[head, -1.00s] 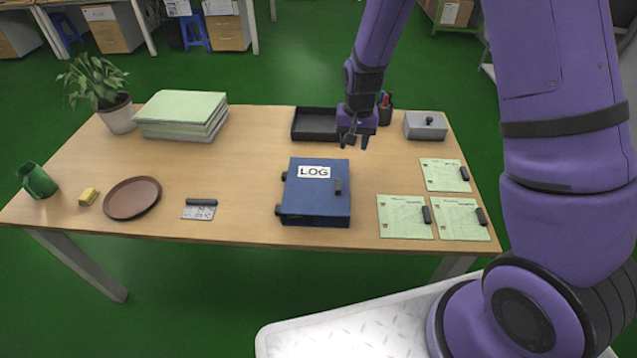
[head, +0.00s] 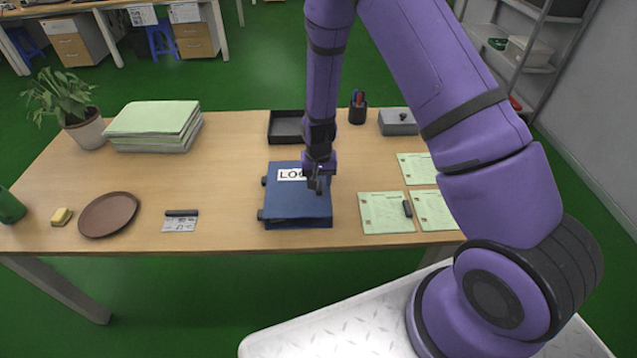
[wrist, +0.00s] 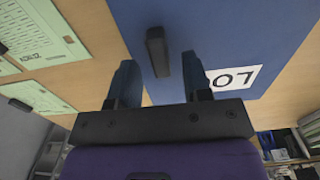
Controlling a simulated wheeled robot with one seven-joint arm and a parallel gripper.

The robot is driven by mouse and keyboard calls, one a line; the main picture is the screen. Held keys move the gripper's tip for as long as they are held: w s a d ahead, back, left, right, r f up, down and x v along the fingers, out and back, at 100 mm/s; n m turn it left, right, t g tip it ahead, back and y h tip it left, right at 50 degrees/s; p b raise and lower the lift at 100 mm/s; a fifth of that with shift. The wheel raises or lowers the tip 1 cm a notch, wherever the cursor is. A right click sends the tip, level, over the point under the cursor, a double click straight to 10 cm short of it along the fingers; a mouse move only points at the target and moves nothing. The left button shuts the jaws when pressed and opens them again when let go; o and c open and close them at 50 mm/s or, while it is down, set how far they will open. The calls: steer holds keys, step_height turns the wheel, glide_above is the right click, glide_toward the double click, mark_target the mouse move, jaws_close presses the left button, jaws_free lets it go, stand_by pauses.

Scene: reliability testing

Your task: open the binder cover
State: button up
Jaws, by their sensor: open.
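The blue binder (head: 292,208) lies shut on the table with a white LOG label (head: 289,174) on its cover. It also fills the middle of the wrist view (wrist: 215,45). A dark upright tab handle (wrist: 158,50) on the cover shows in the wrist view between and just beyond my fingertips. My gripper (head: 318,186) is over the right part of the cover and hides part of the label in the head view. In the wrist view my gripper (wrist: 160,78) is open, its two fingers apart, with nothing visibly held.
Green sheets (head: 386,212) with dark clips lie right of the binder. A black tray (head: 286,127), a pen cup (head: 357,112) and a grey box (head: 397,122) stand behind. A card (head: 180,221), a brown plate (head: 107,214) and a paper stack (head: 155,126) are to the left.

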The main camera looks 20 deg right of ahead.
steer(key=shift+f, duration=0.75)
jaws_close()
steer(key=shift+a+r, duration=0.1)
steer(key=shift+r, duration=0.05)
